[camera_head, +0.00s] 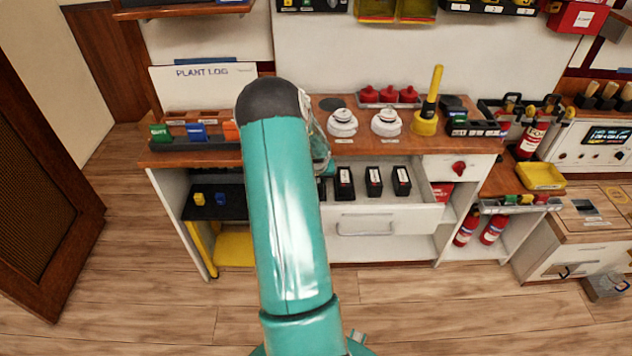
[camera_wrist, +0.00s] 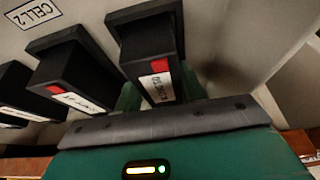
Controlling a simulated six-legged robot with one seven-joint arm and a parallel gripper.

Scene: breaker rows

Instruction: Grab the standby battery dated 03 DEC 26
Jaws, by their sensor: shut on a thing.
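Black standby batteries with red and white labels stand in a row in the open white drawer (camera_head: 390,222). In the head view I see a left one (camera_head: 344,182), a middle one (camera_head: 374,181) and a right one (camera_head: 402,180). In the wrist view, my gripper (camera_wrist: 158,92) is shut on a black battery (camera_wrist: 148,45), with green fingers at its sides. Its small label is tilted and I cannot read its date. A neighbouring battery (camera_wrist: 72,72) stands apart from it.
A white "CELL 2" label (camera_wrist: 33,12) shows beside the batteries. Above the drawer, the wooden counter (camera_head: 350,152) bears white detectors (camera_head: 343,123) and a yellow torch-like tool (camera_head: 428,105). A dark shelf (camera_head: 215,205) is left of the drawer. The floor (camera_head: 160,300) in front is clear.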

